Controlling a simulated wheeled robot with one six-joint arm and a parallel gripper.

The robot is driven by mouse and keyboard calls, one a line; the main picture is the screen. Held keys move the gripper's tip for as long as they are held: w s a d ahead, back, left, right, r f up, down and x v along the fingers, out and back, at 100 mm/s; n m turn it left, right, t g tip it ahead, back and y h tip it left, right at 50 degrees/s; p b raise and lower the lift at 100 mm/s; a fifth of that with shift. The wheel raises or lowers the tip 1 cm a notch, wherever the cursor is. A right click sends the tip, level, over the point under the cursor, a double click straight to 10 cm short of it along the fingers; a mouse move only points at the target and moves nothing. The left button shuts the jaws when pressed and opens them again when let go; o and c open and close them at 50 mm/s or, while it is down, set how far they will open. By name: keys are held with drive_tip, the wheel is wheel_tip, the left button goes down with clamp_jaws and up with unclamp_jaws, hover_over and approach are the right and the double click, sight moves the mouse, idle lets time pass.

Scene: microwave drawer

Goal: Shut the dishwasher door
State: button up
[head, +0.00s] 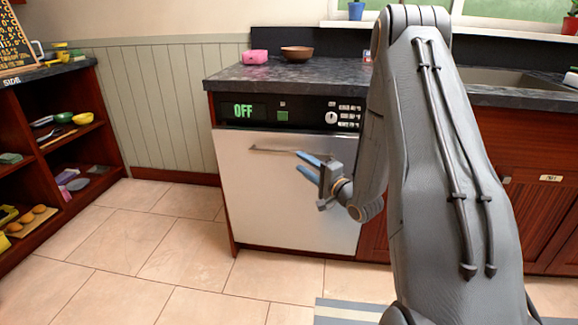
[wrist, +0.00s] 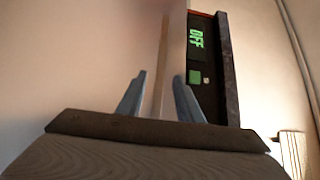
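The dishwasher door (head: 285,200) is a pale, upright panel under the black control panel. It looks flush or nearly flush with the dishwasher front in the head view. Its bar handle (head: 270,151) runs across the top of the door. My gripper (head: 308,164) is at the right part of the handle, in front of the door. In the wrist view, the blue fingers of my gripper (wrist: 160,90) stand apart with the handle (wrist: 162,60) running between them. I cannot tell whether either finger touches it.
The control panel (head: 290,113) shows a green "OFF". A wooden shelf unit (head: 60,150) stands at the left. The tiled floor (head: 130,240) between is clear.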

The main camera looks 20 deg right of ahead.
sight(291, 155)
drive_tip(key=b+x, duration=0.1)
drive_tip(key=x, duration=0.6)
drive_tip(key=shift+w, duration=0.35)
drive_tip(key=shift+c, duration=0.2)
clamp_jaws()
drive_tip(key=shift+r, duration=0.1)
